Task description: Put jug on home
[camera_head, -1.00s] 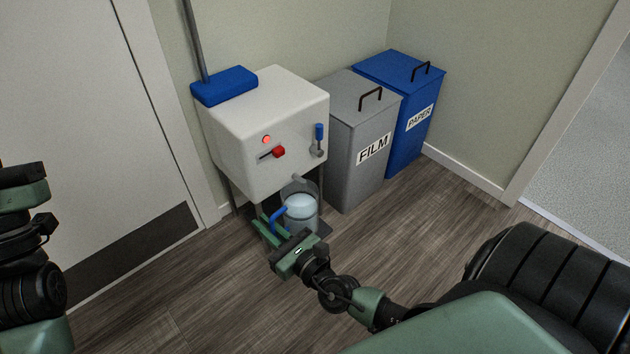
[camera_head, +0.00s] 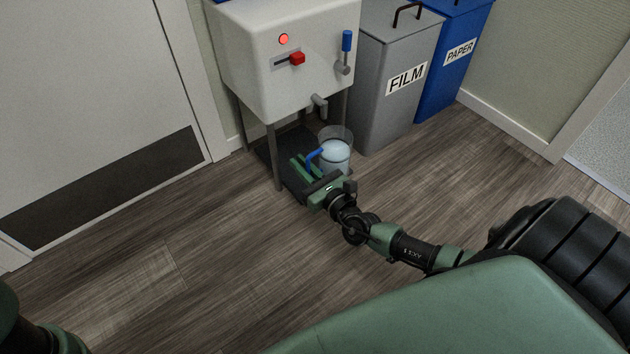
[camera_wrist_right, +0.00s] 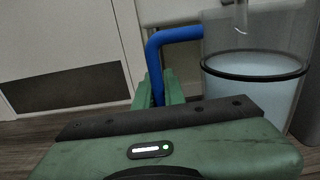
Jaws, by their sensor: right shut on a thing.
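The clear jug (camera_head: 336,151), with a blue handle (camera_head: 315,155) and pale water inside, is low in front of the white dispenser, near its spout (camera_head: 318,104). My right gripper (camera_head: 305,168) is shut on the jug's handle. In the right wrist view the blue handle (camera_wrist_right: 155,62) rises from between the green fingers (camera_wrist_right: 160,92), with the jug (camera_wrist_right: 255,85) to the right. A dark mat (camera_head: 278,150) lies under the dispenser, left of the jug. I cannot tell whether the jug touches it. Nothing is marked as home. My left gripper is out of view.
The white dispenser (camera_head: 270,75) stands on thin legs, with a red lever (camera_head: 297,59), a blue-handled lever (camera_head: 346,42) and a lit red lamp (camera_head: 283,39). A grey FILM bin (camera_head: 385,110) and blue PAPER bin (camera_head: 440,85) stand to its right. The floor in front is clear.

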